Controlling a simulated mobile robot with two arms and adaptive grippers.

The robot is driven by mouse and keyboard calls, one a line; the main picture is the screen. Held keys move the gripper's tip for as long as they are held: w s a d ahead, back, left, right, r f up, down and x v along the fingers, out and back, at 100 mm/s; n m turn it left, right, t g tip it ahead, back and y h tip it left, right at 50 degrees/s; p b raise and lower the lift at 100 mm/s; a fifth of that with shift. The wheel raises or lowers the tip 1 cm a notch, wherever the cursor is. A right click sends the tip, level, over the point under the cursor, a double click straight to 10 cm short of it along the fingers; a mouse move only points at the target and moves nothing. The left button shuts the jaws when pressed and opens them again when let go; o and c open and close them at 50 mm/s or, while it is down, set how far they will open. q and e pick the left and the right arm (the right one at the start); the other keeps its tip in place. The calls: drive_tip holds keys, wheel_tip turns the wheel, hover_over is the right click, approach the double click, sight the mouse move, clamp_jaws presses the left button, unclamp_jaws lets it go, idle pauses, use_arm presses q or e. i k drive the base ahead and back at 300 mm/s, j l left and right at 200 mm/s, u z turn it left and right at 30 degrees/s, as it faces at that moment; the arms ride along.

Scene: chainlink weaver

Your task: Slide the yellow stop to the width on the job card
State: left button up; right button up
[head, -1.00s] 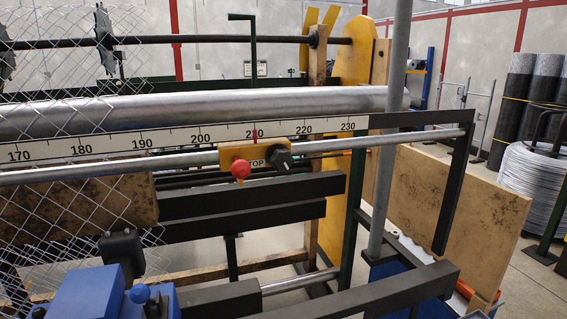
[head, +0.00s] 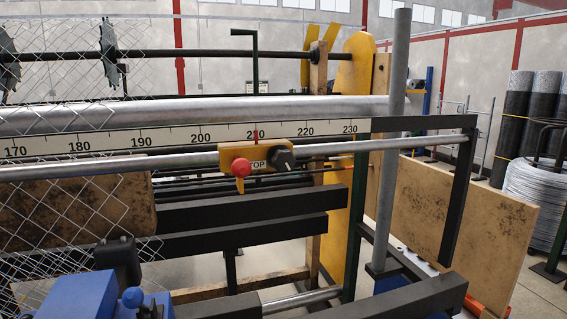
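The yellow stop (head: 230,155) sits on the steel rail (head: 190,161) below the white scale (head: 180,137). Its red pointer (head: 256,137) stands at about 210 on the scale. The stop carries a red ball knob (head: 240,168), a black clamp knob (head: 282,158) and the word STOP. No job card with a readable width shows in this view. Neither of my grippers is in view.
Chain-link mesh (head: 90,200) hangs at the left. A black bracket (head: 456,195) stands at the rail's right end, beside a vertical grey pole (head: 393,110). Blue machine parts (head: 85,297) are at the lower left. Wire coils (head: 535,200) stand at far right.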

sight(259, 159)
drive_tip(key=u, duration=0.95)
drive_tip(key=j+u, duration=0.4)
drive_tip(key=j, duration=0.15)
drive_tip(key=j+u, duration=0.35)
drive_tip(key=j, duration=0.2)
drive_tip(key=i+j+u, duration=0.1)
drive_tip(key=j+u, duration=0.3)
drive_tip(key=j, duration=0.4)
drive_tip(key=i+j, duration=0.15)
drive_tip(key=j+z, duration=0.1)
drive_tip(key=z, duration=2.4)
drive_tip(key=j+z, duration=0.2)
drive_tip(key=z, duration=0.2)
drive_tip(key=k+j+z, duration=0.1)
drive_tip(key=z, duration=0.35)
drive_tip(key=j+z, duration=0.25)
drive_tip(key=z, duration=0.15)
drive_tip(key=k+l, duration=0.05)
